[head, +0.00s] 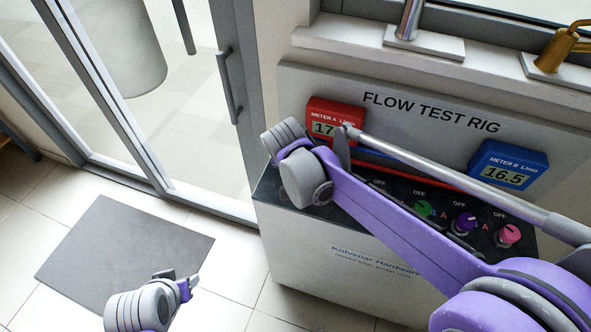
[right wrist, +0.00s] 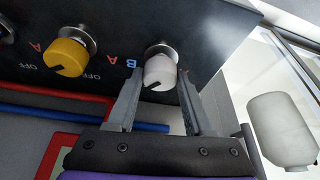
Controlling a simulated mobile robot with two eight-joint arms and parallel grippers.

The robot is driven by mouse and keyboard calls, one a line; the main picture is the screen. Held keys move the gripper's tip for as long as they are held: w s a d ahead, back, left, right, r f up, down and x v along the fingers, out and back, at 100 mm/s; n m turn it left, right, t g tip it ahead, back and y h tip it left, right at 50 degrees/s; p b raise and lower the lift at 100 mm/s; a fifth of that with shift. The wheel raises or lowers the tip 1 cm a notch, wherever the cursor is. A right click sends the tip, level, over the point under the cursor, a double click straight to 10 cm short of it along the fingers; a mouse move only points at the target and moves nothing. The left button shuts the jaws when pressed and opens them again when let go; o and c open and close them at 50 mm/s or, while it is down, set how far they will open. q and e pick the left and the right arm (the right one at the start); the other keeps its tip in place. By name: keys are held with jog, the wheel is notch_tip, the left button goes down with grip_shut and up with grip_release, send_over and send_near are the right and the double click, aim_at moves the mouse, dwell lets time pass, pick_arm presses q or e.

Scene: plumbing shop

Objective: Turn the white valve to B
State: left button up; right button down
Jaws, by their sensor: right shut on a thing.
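The white valve (right wrist: 159,72) is a round knob with a dark pointer mark on its lower-left face in the right wrist view. A blue B (right wrist: 130,63) is printed just left of it. My right gripper (right wrist: 158,101) has one finger on each side of the knob and is shut on it. In the head view my right gripper and arm (head: 345,165) hide the white valve. My left gripper (head: 191,283) is over the floor at lower left, away from the rig; whether its fingers are open is unclear.
The rig's dark panel also has green (head: 421,207), purple (head: 464,223) and pink (head: 509,234) knobs, and a yellow knob (right wrist: 67,56). The red meter A (head: 335,121) is partly covered; the blue meter B (head: 508,166) reads 16.5. A grey mat (head: 125,245) lies on the floor.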

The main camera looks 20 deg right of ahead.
jog(key=shift+a+m+g+h, duration=0.1)
jog(key=shift+m+g+h, duration=0.25)
jog(key=shift+m, duration=0.8)
jog(key=shift+m+g+h, duration=0.35)
jog(key=shift+m, duration=0.8)
jog(key=shift+c, duration=1.4)
grip_release()
jog(key=v, duration=1)
jog(key=shift+a+r+p, duration=0.15)
jog(key=shift+r+p, duration=0.2)
jog(key=shift+p, duration=0.05)
jog(key=shift+s, duration=0.15)
